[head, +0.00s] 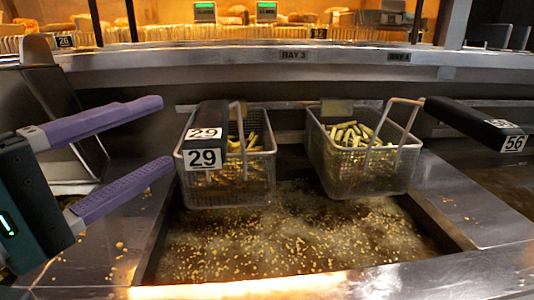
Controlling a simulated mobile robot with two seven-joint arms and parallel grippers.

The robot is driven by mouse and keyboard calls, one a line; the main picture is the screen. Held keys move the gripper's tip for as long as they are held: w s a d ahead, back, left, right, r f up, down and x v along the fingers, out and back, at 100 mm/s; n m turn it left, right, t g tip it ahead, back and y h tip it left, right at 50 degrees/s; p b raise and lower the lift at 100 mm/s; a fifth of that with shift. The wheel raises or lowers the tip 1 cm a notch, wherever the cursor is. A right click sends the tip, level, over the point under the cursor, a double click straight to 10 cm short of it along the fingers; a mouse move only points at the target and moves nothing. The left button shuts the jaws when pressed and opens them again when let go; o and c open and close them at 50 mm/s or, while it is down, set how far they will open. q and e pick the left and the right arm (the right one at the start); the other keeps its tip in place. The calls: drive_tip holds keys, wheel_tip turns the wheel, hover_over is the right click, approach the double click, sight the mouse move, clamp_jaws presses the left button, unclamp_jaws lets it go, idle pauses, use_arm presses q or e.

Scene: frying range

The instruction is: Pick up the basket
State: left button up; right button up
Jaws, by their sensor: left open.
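Two wire fry baskets hang above the oil vat, each holding fries. The left basket (228,185) has a black handle (212,118) labelled 29 that points toward me. The right basket (362,168) has a black handle (470,122) labelled 56 that points to the right. My left gripper (167,132) comes in from the left with two purple fingers spread apart. It is empty, and its fingertips are a little to the left of the left basket and its handle, apart from them in the picture. My right gripper is not in view.
The vat of bubbling oil (290,245) lies below the baskets, with crumbs floating in it. Its metal front edge (330,285) runs along the bottom. A steel counter ledge (220,62) with bay labels is behind. Crumbs lie on the metal at left.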

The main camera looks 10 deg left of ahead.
sight(202, 113)
use_arm(q)
drive_tip(key=x, duration=0.2)
drive_tip(key=p+x, duration=0.1)
drive_tip(key=x, duration=0.4)
drive_tip(key=shift+w+d+r+p, duration=0.1)
drive_tip(key=shift+d+r+p, duration=0.05)
drive_tip(key=shift+r+p, duration=0.15)
drive_tip(key=shift+w+d+f, duration=0.1)
drive_tip(key=shift+w+d, duration=0.05)
drive_tip(key=shift+w, duration=0.25)
clamp_jaws()
idle(0.8)
